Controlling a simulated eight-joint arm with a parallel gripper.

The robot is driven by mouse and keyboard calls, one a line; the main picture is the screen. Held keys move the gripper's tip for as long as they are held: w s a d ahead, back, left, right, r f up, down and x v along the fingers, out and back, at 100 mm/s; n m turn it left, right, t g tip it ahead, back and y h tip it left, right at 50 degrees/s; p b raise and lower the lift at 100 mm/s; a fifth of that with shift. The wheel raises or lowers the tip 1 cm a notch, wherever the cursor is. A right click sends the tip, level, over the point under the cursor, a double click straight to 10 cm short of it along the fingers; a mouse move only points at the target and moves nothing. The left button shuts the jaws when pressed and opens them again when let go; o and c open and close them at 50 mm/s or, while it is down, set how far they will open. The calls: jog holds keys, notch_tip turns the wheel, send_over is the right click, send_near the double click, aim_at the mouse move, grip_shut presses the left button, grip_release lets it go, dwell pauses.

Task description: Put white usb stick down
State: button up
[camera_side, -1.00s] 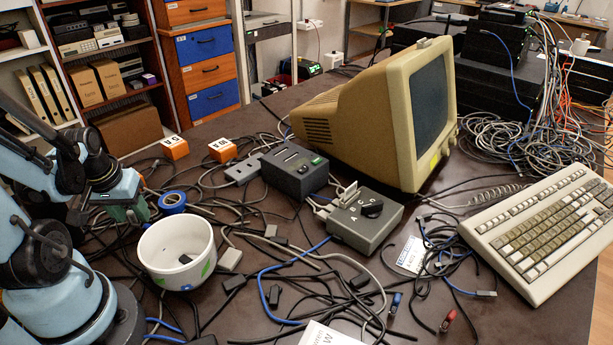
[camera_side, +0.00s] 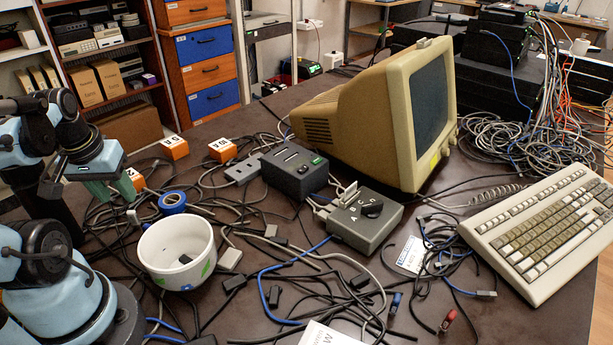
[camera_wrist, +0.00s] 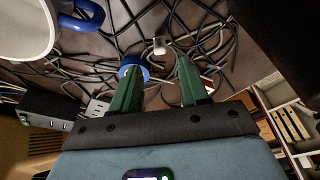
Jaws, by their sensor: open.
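The white USB stick (camera_side: 132,216) lies on the dark table among the cables, left of the blue tape roll. In the wrist view the stick (camera_wrist: 159,46) lies beyond my fingertips, about midway between them, and is not held. My gripper (camera_side: 115,190) is raised above the table with its green fingers spread. In the wrist view my gripper (camera_wrist: 158,70) is open, with nothing between the fingers.
A white pot (camera_side: 177,252) and a blue tape roll (camera_side: 172,202) stand close to the right of the stick. Orange blocks (camera_side: 174,147) sit behind. Loose cables cover much of the table. A grey switch box (camera_side: 365,217) and a monitor (camera_side: 330,112) stand further right.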

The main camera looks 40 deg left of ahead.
jog(key=w+d+r+m+t+h, duration=0.1)
jog(key=w+d+r+m+t, duration=0.1)
jog(key=w+d+m, duration=0.2)
jog(key=w+d+r+m+t+h, duration=0.1)
jog(key=w+d+m, duration=0.4)
jog(key=w+d, duration=0.5)
jog(key=d+r+t, duration=0.1)
jog(key=d+t, duration=0.1)
jog(key=shift+w+d+r, duration=0.2)
jog(key=shift+d+r, duration=0.05)
jog(key=shift+d, duration=0.1)
